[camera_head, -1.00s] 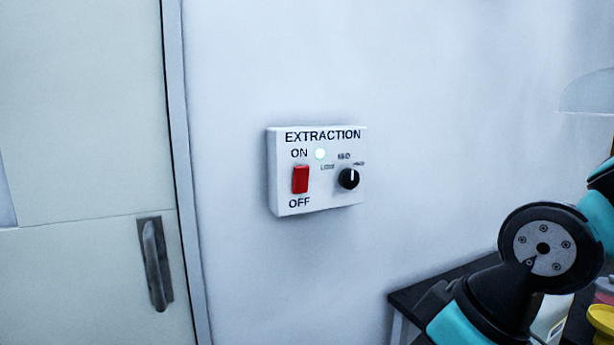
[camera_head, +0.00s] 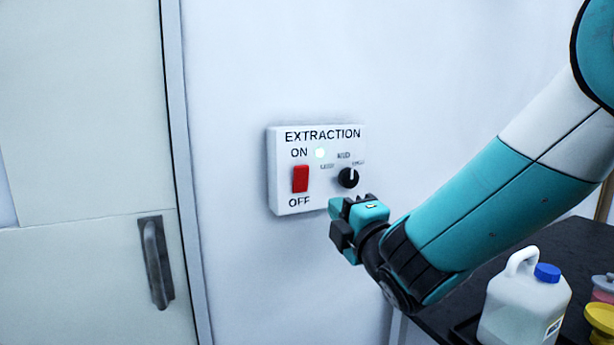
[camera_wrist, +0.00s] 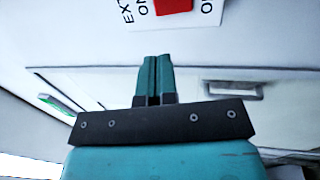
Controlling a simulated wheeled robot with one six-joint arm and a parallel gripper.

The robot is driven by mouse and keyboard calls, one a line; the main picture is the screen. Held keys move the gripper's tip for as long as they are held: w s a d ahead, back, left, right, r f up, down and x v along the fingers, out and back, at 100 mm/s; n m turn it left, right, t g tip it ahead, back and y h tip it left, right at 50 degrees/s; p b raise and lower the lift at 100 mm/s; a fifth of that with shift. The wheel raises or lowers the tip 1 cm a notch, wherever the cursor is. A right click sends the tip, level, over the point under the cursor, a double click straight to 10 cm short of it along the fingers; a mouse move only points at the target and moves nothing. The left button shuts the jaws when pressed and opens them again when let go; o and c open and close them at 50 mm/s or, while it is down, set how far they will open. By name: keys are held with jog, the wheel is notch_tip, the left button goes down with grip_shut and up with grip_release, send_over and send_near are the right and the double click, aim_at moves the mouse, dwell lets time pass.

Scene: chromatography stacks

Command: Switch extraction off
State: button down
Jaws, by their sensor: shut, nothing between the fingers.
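A white wall box (camera_head: 280,195) labelled EXTRACTION carries a red rocker switch (camera_head: 300,179) between ON above and OFF below. A pale lit lamp (camera_head: 320,153) and a black knob (camera_head: 348,178) are to the right of the switch. In the wrist view the red switch (camera_wrist: 173,5) is cut off at the top edge, with the lettering turned on its side. My gripper (camera_head: 336,220) is just below the box's lower right corner in the head view. It also shows in the wrist view (camera_wrist: 153,60), its fingers together and empty. I cannot tell its distance from the wall.
A door with a grey handle (camera_head: 157,262) is left of the box; the handle also shows in the wrist view (camera_wrist: 234,91). A dark bench (camera_head: 450,313) at the lower right holds a white jug with a blue cap (camera_head: 520,300) and a yellow item (camera_head: 601,318). Bare wall surrounds the box.

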jog(key=p, duration=0.8)
send_near(302, 171)
jog(key=x, duration=0.6)
jog(key=shift+r, duration=0.15)
jog(key=shift+w+a, duration=0.25)
jog(key=shift+w, duration=0.45)
